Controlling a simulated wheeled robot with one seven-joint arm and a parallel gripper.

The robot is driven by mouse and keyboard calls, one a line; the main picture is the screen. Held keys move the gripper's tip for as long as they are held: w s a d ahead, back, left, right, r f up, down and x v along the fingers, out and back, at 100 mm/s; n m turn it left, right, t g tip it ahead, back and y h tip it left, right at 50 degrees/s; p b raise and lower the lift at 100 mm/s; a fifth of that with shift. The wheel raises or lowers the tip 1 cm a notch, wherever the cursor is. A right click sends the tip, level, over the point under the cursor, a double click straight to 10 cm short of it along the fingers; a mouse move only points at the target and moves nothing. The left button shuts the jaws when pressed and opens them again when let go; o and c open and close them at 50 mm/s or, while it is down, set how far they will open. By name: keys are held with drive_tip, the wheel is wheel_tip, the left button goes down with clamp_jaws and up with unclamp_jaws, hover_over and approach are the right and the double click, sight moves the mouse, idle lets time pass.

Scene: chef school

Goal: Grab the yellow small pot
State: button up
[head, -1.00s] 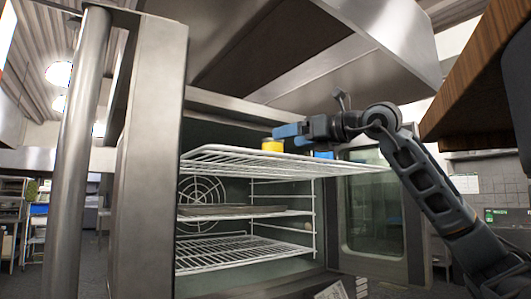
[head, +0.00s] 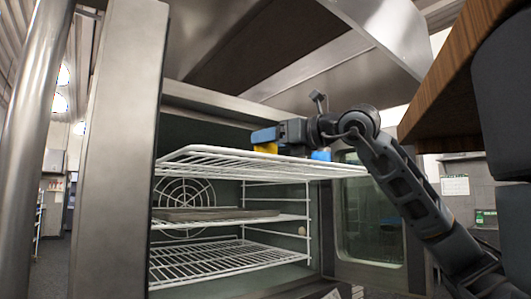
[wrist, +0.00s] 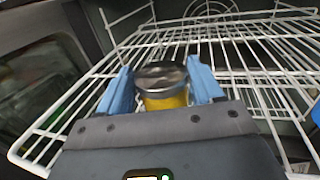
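In the wrist view the pot (wrist: 165,101) shows a round grey metallic top and a yellow side. My gripper (head: 264,138) is at the pot. Its blue fingers (wrist: 160,84) are spread apart, one on each side of the pot, with the pot between them. They are very close to its sides; firm contact on both sides is not visible. A blue finger covers part of the pot in the head view.
The top rack (head: 215,167) sticks out of the open oven. A brown tray (head: 215,214) lies on the rack below. A blue object (head: 321,155) sits on the top rack to the right of the pot. A wooden edge (head: 440,90) hangs at upper right.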

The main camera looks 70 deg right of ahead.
drive_tip(key=c, duration=0.7)
drive_tip(key=shift+c, duration=0.2)
drive_tip(key=shift+r, duration=0.15)
